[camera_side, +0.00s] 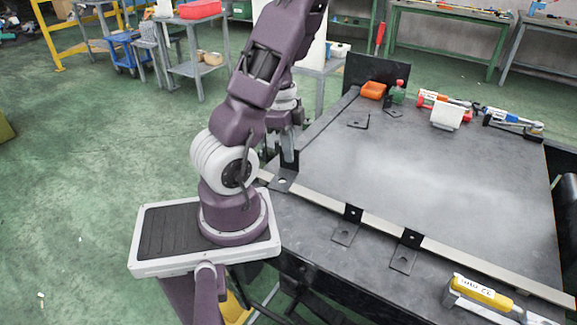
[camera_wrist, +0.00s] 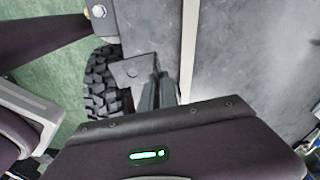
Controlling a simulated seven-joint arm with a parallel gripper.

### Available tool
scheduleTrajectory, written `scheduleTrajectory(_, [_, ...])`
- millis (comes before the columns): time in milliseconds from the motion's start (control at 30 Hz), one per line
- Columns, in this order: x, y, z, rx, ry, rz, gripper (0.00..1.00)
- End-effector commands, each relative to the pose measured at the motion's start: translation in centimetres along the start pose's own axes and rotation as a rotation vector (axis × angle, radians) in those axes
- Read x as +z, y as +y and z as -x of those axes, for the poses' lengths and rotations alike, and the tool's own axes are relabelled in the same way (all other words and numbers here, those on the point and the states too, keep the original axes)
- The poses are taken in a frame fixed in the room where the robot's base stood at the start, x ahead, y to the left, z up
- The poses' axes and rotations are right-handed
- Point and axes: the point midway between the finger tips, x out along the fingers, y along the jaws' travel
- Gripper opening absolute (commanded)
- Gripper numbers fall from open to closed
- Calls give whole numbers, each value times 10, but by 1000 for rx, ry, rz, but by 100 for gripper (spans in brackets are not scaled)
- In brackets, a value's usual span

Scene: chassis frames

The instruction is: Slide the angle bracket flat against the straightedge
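The straightedge (camera_side: 459,258) is a long pale strip along the near part of the dark table; it also shows in the wrist view (camera_wrist: 188,50). The angle bracket (camera_side: 281,182) is dark, with a holed flat plate and an upright flange, at the strip's left end. In the wrist view the bracket's plate (camera_wrist: 130,72) lies left of the strip, with a narrow grey gap between flange and strip. My gripper (camera_side: 289,156) points down over the bracket. Its fingertips (camera_wrist: 159,88) are close together around the thin flange and look shut on it; the contact is partly hidden.
Two similar brackets (camera_side: 346,231) (camera_side: 404,258) stand along the strip's near side. Another bracket (camera_side: 358,122) lies farther back. Clamps (camera_side: 446,100), an orange bin (camera_side: 373,90) and a yellow-handled tool (camera_side: 482,292) are near the table's edges. The table's middle is clear.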

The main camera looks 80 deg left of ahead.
Motion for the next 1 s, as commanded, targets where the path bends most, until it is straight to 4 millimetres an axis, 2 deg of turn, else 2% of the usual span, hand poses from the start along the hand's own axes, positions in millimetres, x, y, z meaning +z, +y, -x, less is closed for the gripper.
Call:
scheduleTrajectory(67, [0, -11, -19, 10, -9, -35, 0])
scheduleTrajectory(200, [0, -31, -73, 23, -7, -120, 0])
scheduleTrajectory(333, [0, -38, -107, 28, 2, -166, 0])
scheduleTrajectory(800, [4, -40, -151, 26, 6, -177, 0])
scheduleTrajectory(1000, [5, -39, -163, 26, 7, -179, 0])
